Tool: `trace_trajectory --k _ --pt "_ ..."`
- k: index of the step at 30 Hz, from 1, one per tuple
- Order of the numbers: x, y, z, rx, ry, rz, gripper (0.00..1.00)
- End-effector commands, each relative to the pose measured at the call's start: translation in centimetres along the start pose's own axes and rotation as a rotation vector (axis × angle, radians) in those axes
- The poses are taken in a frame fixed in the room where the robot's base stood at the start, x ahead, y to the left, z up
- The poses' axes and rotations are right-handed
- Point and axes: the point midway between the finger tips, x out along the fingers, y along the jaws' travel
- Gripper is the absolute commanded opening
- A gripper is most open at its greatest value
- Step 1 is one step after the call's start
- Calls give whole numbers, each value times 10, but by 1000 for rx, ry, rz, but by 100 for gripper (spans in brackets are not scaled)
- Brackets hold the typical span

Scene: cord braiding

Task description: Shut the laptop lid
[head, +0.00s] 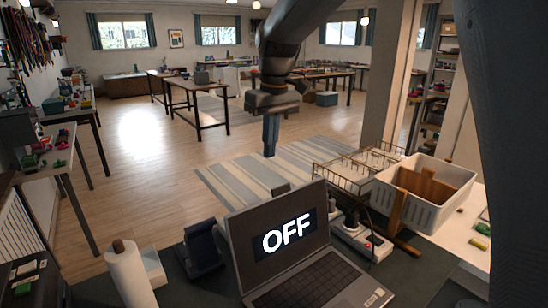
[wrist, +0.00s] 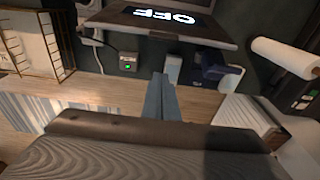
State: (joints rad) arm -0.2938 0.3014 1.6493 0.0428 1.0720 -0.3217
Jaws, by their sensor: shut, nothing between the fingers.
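The laptop (head: 330,282) stands open on the dark tabletop at the bottom of the head view. Its lid (head: 240,232) is raised, and the screen reads "OFF". In the wrist view the lid (wrist: 145,34) is at the top edge, with the screen upside down. My gripper (head: 270,153) is shut and empty, pointing down in the air beyond the laptop and above it in the head view. Its fingers also show in the wrist view (wrist: 161,78), apart from the lid. Most of the keyboard base is out of the wrist view.
A paper towel roll (head: 129,275) and a dark stand (head: 203,250) are left of the laptop. A power strip (head: 361,240), a wire rack (head: 350,172) and a white basket (head: 423,193) are right of it. Open floor lies beyond the table.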

Motion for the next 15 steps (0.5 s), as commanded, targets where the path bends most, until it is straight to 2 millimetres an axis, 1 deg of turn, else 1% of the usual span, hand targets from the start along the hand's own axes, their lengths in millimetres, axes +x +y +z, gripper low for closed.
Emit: trace_trajectory --k 12,13,14,15 --pt "80 0 2 3 -5 -1 0" --pt "85 0 2 3 -3 -1 0" --pt "85 0 4 4 -2 0 0" --pt "79 1 12 5 0 1 0"
